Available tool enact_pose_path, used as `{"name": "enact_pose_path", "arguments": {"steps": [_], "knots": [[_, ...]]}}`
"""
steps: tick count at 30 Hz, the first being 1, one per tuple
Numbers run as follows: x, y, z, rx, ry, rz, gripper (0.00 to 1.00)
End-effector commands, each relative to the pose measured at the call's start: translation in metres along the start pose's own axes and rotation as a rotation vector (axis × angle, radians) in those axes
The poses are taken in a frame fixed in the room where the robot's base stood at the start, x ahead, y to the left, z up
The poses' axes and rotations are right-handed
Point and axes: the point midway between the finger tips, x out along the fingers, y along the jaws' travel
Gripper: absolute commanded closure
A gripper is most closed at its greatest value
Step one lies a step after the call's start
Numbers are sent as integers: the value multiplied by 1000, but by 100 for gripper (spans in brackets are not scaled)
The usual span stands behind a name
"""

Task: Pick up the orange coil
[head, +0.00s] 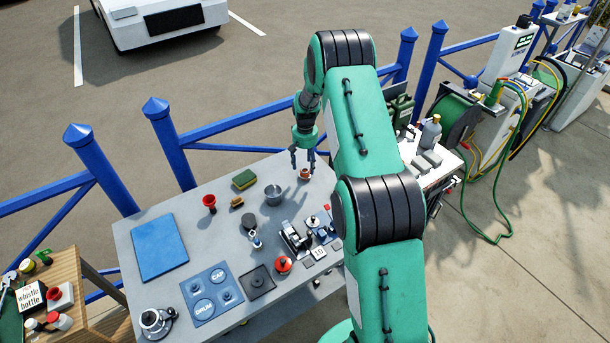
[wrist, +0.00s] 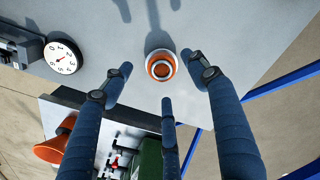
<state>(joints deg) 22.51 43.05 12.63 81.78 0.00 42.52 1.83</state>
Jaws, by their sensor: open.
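The orange coil (head: 304,174) is a small round ring near the far right part of the grey table (head: 205,245). My gripper (head: 303,157) hangs just above the coil, pointing down. In the wrist view its dark blue fingers (wrist: 162,78) are spread around the coil, with visible gaps between them and it. The gripper is open and empty. My arm hides part of the table's right side.
A metal cup (head: 273,195), a green-yellow sponge (head: 244,179) and a red funnel-like piece (head: 209,202) stand left of the coil. A round dial (wrist: 63,57) is left in the wrist view. A blue fence rail (head: 225,148) runs behind the table.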

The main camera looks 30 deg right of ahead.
Motion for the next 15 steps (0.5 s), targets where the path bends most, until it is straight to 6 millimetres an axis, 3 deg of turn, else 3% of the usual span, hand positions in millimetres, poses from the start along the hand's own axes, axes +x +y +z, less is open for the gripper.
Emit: {"name": "enact_pose_path", "arguments": {"steps": [7, 15], "knots": [[8, 0, 0, 0, -2, 0, 41], [36, 0, -3, 0, -1, 0, 41]]}}
